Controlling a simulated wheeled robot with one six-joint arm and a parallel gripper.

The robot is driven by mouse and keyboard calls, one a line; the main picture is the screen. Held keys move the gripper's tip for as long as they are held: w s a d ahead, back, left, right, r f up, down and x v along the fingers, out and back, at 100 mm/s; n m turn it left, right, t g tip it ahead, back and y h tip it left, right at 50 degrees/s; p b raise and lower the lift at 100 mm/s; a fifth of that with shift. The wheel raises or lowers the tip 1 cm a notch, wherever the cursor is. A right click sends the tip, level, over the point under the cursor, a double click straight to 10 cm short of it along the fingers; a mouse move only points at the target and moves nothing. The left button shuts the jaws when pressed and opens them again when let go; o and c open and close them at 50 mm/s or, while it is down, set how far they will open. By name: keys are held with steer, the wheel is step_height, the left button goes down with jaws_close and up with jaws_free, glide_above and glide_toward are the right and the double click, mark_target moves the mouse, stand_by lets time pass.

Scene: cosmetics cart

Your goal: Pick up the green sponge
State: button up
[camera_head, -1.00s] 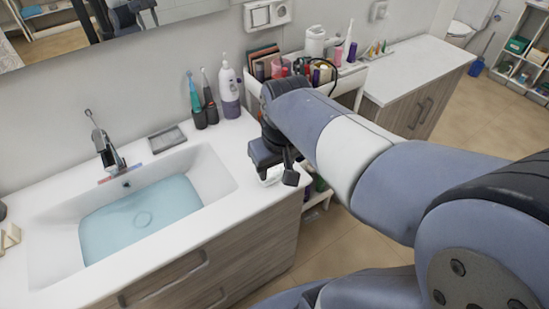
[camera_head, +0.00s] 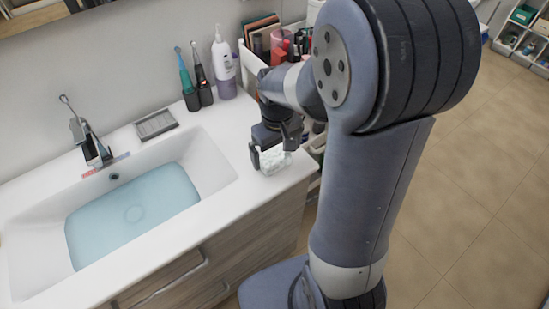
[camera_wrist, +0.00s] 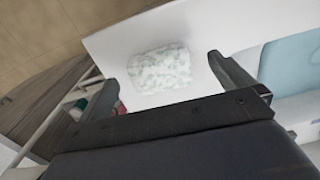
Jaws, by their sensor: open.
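A pale, speckled white-green block, which looks like the sponge (camera_wrist: 160,67), lies on the white countertop near its edge. In the head view the sponge (camera_head: 274,161) sits at the front right corner of the sink counter, partly hidden by my gripper (camera_head: 273,150). My gripper is open. In the wrist view its two fingers (camera_wrist: 162,72) stand apart, one on each side of the sponge, with a gap to it on both sides. I cannot tell how far above the counter the fingertips are.
The sink basin (camera_head: 130,210) with water lies left of the sponge. Toothbrushes (camera_head: 203,75) and a purple-white bottle (camera_head: 223,68) stand behind. A cart of cosmetics (camera_head: 262,50) is at the back, partly behind my arm. The counter's edge is close to the sponge.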

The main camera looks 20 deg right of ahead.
mark_target(277, 158)
steer(key=shift+w+d+f+p, duration=0.1)
steer(key=shift+w+f+p, duration=0.05)
steer(key=shift+f, duration=1.05)
steer(key=shift+w+f+p, duration=0.15)
steer(key=shift+f, duration=1)
steer(key=c, duration=1)
step_height(277, 158, up, 10)
steer(key=shift+r+b, duration=0.1)
steer(key=shift+b, duration=0.2)
